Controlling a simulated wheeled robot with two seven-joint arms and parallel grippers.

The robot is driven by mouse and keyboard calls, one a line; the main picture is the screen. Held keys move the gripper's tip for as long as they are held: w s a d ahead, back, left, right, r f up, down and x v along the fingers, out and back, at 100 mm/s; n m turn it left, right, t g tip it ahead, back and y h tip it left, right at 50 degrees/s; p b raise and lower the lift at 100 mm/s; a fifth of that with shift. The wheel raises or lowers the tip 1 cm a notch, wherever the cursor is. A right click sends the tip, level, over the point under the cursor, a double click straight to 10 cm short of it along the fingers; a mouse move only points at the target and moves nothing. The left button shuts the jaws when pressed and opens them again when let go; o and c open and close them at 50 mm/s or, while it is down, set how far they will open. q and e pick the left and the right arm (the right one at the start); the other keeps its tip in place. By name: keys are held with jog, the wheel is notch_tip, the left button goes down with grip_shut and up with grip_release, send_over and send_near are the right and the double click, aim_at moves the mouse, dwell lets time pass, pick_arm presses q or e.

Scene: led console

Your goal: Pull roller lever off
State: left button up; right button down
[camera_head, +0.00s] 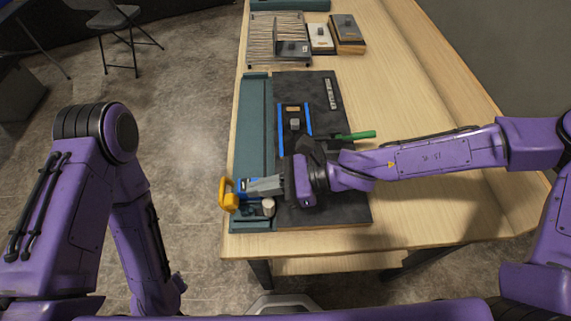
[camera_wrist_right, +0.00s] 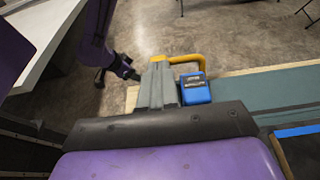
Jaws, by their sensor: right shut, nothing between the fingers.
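A yellow looped handle (camera_head: 227,195) stands at the near left edge of the console, beside a small blue box; which part is the roller lever is not certain. The wrist view shows the yellow handle (camera_wrist_right: 187,60) and the blue box (camera_wrist_right: 195,90) just right of my fingers. My right gripper (camera_head: 255,187) is shut and empty, its grey fingers pointing left over the console's edge by the blue box. Whether the fingertips touch the handle cannot be told. My left gripper (camera_wrist_right: 124,70) shows small and dark in the wrist view; its jaws are unclear.
The dark console panel (camera_head: 335,200) with a teal side strip (camera_head: 253,120) lies on the wooden table (camera_head: 400,210). A green handle (camera_head: 357,135) and a blue-railed slider (camera_head: 295,124) are on it. A white cylinder (camera_head: 268,207) stands near my right fingers. A wire rack (camera_head: 270,40) is farther back.

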pick_arm(q)
notch_tip(320, 180, up, 3)
jog(key=shift+d+r+p, duration=0.1)
jog(key=shift+p, duration=0.55)
pick_arm(e)
jog(key=d+r, duration=0.6)
jog(key=r, duration=0.4)
jog(key=shift+a, duration=0.1)
jog(key=shift+s, duration=0.1)
